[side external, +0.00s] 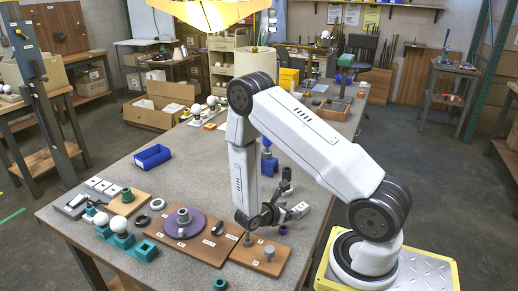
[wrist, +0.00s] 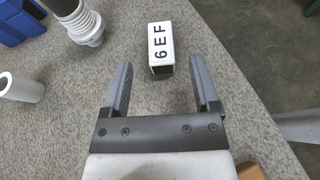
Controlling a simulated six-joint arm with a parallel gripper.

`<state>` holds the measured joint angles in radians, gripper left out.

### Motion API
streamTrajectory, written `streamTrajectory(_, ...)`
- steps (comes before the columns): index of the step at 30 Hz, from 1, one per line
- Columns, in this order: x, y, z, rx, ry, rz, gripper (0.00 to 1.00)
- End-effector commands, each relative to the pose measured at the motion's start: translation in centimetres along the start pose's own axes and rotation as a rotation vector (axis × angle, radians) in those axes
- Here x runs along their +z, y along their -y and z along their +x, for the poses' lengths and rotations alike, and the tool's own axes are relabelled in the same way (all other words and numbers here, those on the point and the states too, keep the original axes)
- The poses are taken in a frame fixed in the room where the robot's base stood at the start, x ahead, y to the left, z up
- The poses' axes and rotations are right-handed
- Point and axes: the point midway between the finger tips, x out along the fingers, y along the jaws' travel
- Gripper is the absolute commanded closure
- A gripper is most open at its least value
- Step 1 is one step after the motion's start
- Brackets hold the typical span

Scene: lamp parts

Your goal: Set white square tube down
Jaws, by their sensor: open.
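A white square piece marked "6EF" (wrist: 160,42), which looks like the square tube, is at the top centre of the wrist view, with a dark end face towards me. It appears to rest on the grey tabletop. My gripper (wrist: 160,64) is open, its fingers apart on either side of the near end of the piece, with visible gaps. In the side view my gripper (side external: 284,209) is low over the table, with the small white piece (side external: 300,210) at its tip. Whether the fingers touch it cannot be told there.
A black and white ribbed part (wrist: 80,22), a blue object (wrist: 18,22) and a white cylinder (wrist: 20,88) are on the left in the wrist view. The table edge runs along the right. Wooden boards (side external: 262,254) with parts and a blue bin (side external: 152,156) are on the table.

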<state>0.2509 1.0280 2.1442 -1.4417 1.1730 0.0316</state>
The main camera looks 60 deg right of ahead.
Motion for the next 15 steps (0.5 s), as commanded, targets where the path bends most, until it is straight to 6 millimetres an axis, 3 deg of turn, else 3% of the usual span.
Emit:
streamTrajectory(6,0.0,-0.1,-3.0,0.005,0.000,0.000,0.21)
streamTrajectory(15,0.0,0.0,-5.3,0.001,0.000,0.001,0.21)
